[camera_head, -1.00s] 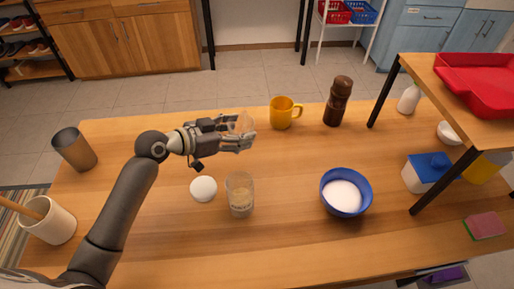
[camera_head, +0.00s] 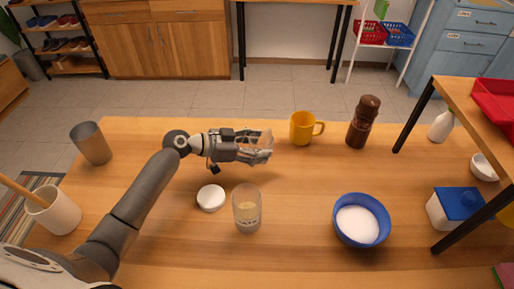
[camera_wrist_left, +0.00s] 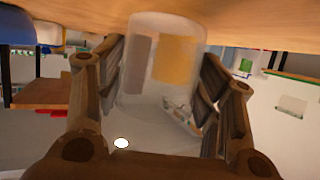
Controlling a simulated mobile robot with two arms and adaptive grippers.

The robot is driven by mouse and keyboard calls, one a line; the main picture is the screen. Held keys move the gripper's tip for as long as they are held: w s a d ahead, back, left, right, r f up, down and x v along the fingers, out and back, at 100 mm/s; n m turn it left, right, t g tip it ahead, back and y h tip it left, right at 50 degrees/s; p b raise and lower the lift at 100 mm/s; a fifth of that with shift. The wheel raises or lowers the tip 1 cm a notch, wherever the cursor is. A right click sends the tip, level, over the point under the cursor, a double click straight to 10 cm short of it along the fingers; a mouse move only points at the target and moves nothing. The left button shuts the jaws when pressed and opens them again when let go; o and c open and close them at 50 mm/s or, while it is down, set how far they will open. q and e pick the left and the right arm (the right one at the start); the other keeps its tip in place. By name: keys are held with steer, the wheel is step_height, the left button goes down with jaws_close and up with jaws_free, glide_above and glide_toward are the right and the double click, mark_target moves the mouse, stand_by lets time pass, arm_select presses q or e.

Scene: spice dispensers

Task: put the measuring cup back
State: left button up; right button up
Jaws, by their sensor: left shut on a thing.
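My left gripper (camera_head: 262,148) is shut on a clear, see-through cup (camera_head: 266,140), likely the measuring cup, above the table left of the yellow mug. In the left wrist view the cup (camera_wrist_left: 155,75) sits between the two brown-looking fingers (camera_wrist_left: 160,100), and the background shows through it. I cannot tell if it holds anything. A clear glass jar (camera_head: 247,212) with pale contents stands uncovered below the gripper in the head view. A round white lid (camera_head: 211,198) lies beside it. My right gripper is not in view.
A blue bowl (camera_head: 340,225) of white powder, a yellow mug (camera_head: 301,128) and a brown grinder (camera_head: 362,128) stand to the right. A grey tumbler (camera_head: 91,145) and a white utensil pot (camera_head: 60,214) stand left. A raised shelf (camera_head: 485,97) borders the right. Table between jar and bowl is clear.

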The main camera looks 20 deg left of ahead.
arm_select(q)
steer(key=shift+f, duration=0.45)
steer(key=shift+f, duration=0.1)
steer(key=o, duration=1.1)
steer(key=shift+r, duration=0.25)
steer(key=b+v, duration=0.2)
steer(key=v, duration=0.8)
steer(key=shift+s+a, duration=0.25)
steer(key=shift+a, duration=0.1)
steer(key=shift+s+a+r, duration=0.3)
steer(key=shift+a, duration=0.1)
